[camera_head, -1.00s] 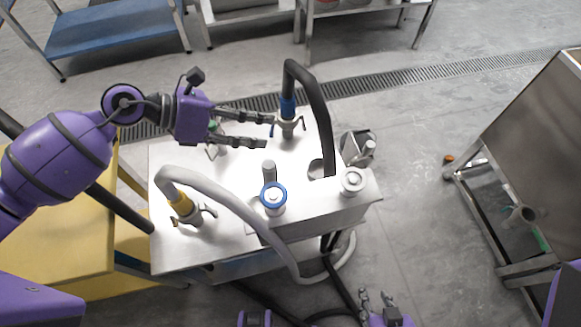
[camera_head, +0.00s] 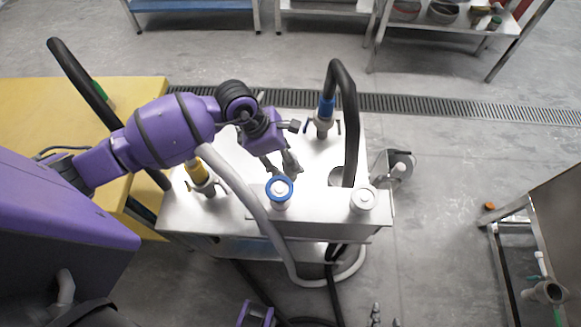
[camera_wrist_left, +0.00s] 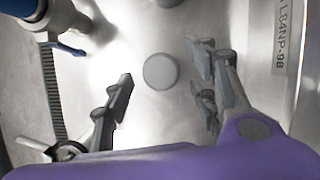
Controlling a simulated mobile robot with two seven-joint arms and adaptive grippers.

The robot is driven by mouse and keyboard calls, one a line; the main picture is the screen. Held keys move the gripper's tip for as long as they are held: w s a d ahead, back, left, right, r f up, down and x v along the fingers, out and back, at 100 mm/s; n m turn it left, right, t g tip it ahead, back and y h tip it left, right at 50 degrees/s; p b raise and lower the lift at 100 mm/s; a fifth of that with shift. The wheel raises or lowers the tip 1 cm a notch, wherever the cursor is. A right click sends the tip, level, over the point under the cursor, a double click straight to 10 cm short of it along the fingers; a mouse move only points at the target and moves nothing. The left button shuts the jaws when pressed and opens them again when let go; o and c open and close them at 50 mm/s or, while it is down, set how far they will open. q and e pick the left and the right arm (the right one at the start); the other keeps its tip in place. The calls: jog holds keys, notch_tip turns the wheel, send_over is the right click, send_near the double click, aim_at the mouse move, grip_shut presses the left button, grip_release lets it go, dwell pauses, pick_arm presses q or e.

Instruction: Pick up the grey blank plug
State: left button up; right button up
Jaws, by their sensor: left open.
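The grey blank plug (camera_wrist_left: 160,71) shows as a plain round grey disc in the left wrist view, on the shiny metal top. My left gripper (camera_wrist_left: 161,85) is open, with one finger on each side of the plug and a gap to both. In the head view my left gripper (camera_head: 284,172) points down at the cart top, just behind the blue-ringed port; its fingers hide the plug there. My right gripper (camera_head: 385,318) shows only its fingertips at the bottom edge, apart with nothing between them, away from the cart.
A yellow table (camera_head: 40,105) stands left.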

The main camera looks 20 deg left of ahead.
pick_arm(q)
jog(key=shift+x, duration=1.4)
jog(key=shift+r, duration=0.1)
grip_shut()
